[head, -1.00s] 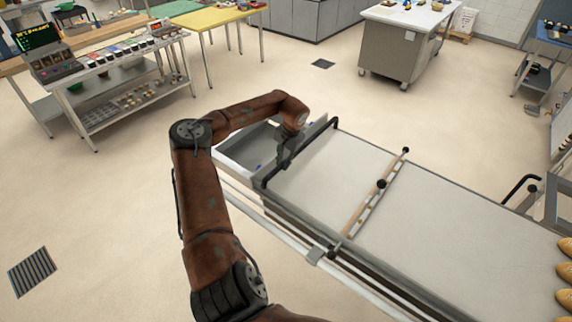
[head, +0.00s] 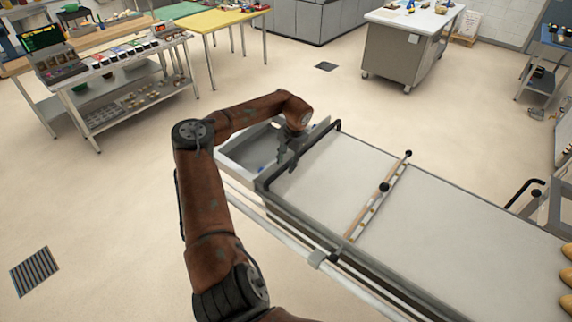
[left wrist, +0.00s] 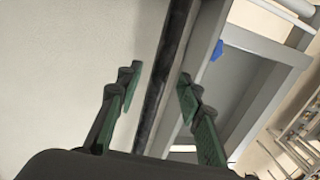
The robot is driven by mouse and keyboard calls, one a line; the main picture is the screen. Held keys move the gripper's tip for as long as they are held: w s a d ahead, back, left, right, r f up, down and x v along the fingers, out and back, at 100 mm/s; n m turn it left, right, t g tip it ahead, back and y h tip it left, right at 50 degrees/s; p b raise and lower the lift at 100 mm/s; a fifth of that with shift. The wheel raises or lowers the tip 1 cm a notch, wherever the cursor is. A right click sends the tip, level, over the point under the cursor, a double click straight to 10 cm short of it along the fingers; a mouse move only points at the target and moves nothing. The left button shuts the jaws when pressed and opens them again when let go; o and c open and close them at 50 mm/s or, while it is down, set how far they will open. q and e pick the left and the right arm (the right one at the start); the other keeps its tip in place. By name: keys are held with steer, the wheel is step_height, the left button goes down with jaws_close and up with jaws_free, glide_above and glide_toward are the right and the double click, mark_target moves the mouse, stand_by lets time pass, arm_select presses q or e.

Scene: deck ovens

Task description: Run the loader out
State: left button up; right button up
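The loader (head: 450,225) is a long bed with a pale grey belt, running from the middle of the head view to the lower right. A dark handle bar (head: 338,126) spans its far left end; in the left wrist view the bar (left wrist: 165,75) runs lengthwise. My left gripper (head: 283,166) points down at this bar. In the left wrist view my left gripper (left wrist: 158,92) has its two green-padded fingers apart, one on each side of the bar in the picture. Contact with the bar cannot be told. My right gripper is out of view.
A wooden crosspiece (head: 375,200) with black knobs lies across the belt. Loaves (head: 568,256) show at the right edge. A grey tray-like end (head: 245,155) lies beyond the bar. A steel cabinet (head: 400,55) stands behind.

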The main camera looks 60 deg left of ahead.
arm_select(q)
step_height(320, 180, up, 11)
steer(key=d, duration=0.2)
steer(key=shift+w, duration=0.35)
